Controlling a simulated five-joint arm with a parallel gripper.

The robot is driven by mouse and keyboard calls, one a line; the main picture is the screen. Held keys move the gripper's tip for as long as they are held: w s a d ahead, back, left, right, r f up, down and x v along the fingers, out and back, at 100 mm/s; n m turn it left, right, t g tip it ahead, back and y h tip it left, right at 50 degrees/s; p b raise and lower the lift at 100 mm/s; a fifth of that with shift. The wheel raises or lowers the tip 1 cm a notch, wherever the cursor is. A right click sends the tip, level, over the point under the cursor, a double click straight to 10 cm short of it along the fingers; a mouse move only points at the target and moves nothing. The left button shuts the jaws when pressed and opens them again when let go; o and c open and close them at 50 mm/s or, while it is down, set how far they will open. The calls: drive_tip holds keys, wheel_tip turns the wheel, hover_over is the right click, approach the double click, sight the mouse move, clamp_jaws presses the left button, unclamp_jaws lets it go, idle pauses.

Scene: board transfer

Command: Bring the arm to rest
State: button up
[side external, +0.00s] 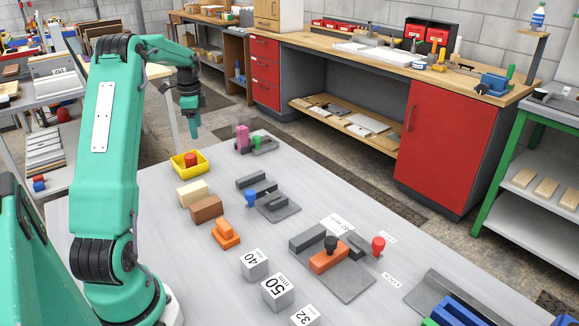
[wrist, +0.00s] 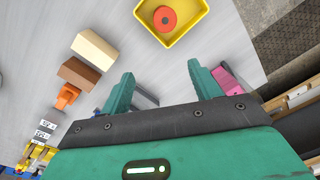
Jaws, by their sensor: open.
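My green arm rises at the left of the side view, and my gripper (side external: 191,117) hangs down, raised above the far end of the grey table (side external: 160,240). In the wrist view my gripper (wrist: 162,85) shows two green fingers spread apart with nothing held between them. A yellow tray (side external: 178,168) with a red round piece (side external: 190,160) in it stands below and near the gripper. The tray (wrist: 196,27) and the red piece (wrist: 165,19) also show at the top of the wrist view, apart from the fingers.
A cream block (side external: 193,193), a brown block (side external: 206,209) and an orange piece (side external: 225,233) lie near the tray. Dark fixtures (side external: 278,205) and a clamp with an orange block (side external: 327,258) stand further right. Number cubes (side external: 277,291) are at the front. A workbench (side external: 440,150) stands behind.

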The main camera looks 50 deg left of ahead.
drive_tip(key=d+r+n+t, duration=0.1)
drive_tip(key=d+r, duration=0.3)
drive_tip(key=d, duration=0.4)
drive_tip(key=w+d+r+n, duration=0.1)
drive_tip(key=d+r, duration=0.2)
drive_tip(key=d, duration=0.5)
drive_tip(key=d+r+n+t, duration=0.1)
drive_tip(key=d+r, duration=0.3)
drive_tip(key=d, duration=0.5)
drive_tip(key=s+d+f+n+t, duration=0.1)
drive_tip(key=s+d, duration=0.5)
drive_tip(key=d, duration=0.3)
drive_tip(key=s+d+f+n+t, duration=0.1)
drive_tip(key=s+d+n+t, duration=0.1)
drive_tip(key=s+d, duration=0.5)
drive_tip(key=shift+s+d, duration=0.15)
drive_tip(key=shift+d, duration=0.9)
